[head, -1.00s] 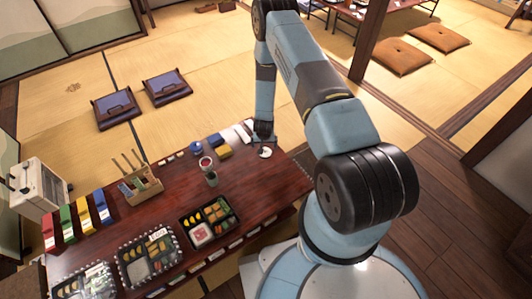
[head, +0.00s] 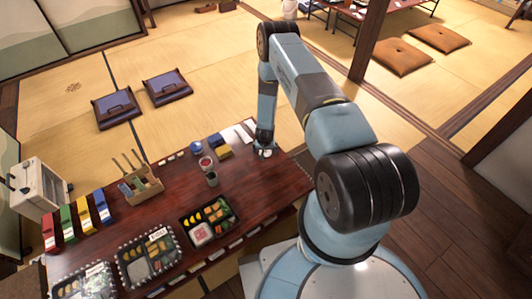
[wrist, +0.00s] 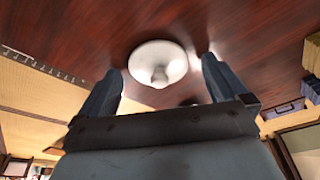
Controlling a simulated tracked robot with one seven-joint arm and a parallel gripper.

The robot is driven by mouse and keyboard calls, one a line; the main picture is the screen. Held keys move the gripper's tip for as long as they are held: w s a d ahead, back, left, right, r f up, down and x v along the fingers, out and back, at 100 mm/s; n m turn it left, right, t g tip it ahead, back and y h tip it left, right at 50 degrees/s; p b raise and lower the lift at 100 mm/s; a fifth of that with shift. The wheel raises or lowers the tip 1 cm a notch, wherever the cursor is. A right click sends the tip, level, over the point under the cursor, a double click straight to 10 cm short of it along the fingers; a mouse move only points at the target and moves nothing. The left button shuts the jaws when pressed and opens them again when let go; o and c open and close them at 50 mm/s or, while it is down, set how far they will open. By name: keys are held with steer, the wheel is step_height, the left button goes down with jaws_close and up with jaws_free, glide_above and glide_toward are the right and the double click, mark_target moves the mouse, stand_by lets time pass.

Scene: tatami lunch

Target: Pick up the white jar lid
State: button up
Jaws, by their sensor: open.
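The white jar lid (wrist: 157,60) lies on the dark red wooden table. It is round, with a knob in its middle facing my wrist camera. In the head view the lid (head: 266,154) is near the table's far right corner, partly hidden by my gripper. My gripper (wrist: 160,68) is open and empty, pointing down over the lid. In the wrist view one finger is on each side of the knob, with gaps on both sides. In the head view my gripper (head: 264,148) is right at the lid; whether it touches cannot be told.
A green cup (head: 212,179) and a blue-yellow block (head: 220,152) stand left of the lid. A white cloth-like item (head: 240,134) lies close to my gripper's left. Bento boxes (head: 209,220) fill the near side. Bare table shows right of the cup.

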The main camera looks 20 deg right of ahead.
steer(key=c, duration=1.1)
steer(key=shift+r, duration=0.1)
